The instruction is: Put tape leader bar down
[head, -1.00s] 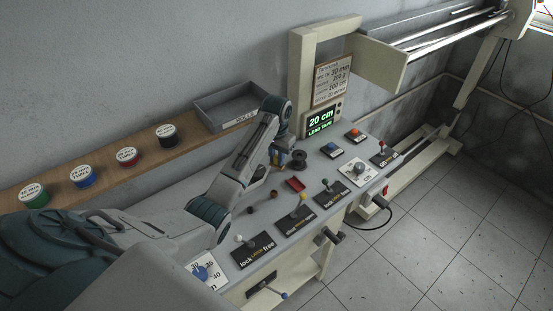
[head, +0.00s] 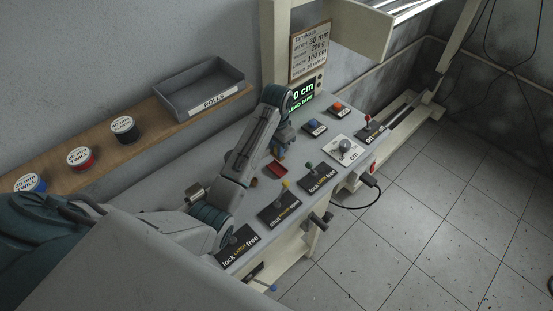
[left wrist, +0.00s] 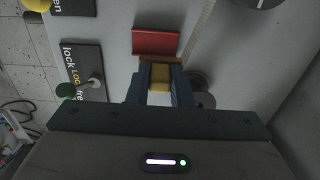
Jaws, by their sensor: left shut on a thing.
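My left gripper (head: 280,150) points down over the grey control bench, just behind a small red block (head: 277,169). In the left wrist view, its two blue fingers (left wrist: 160,85) are shut on a small yellow piece (left wrist: 160,77) with a brown strip at its far end, which I take for the tape leader bar. The red block (left wrist: 156,41) lies just beyond the fingertips. I cannot tell whether the held piece touches the bench or the red block. In the head view the arm and fingers hide the held piece. My right gripper is not in view.
A dark spool (left wrist: 203,90) stands close beside the fingers. Lever plates (head: 283,206) line the bench's front edge. Buttons (head: 315,127) and a green display (head: 301,97) are farther back. A wooden shelf with tape rolls (head: 124,129) and a grey tray (head: 200,93) runs along the wall.

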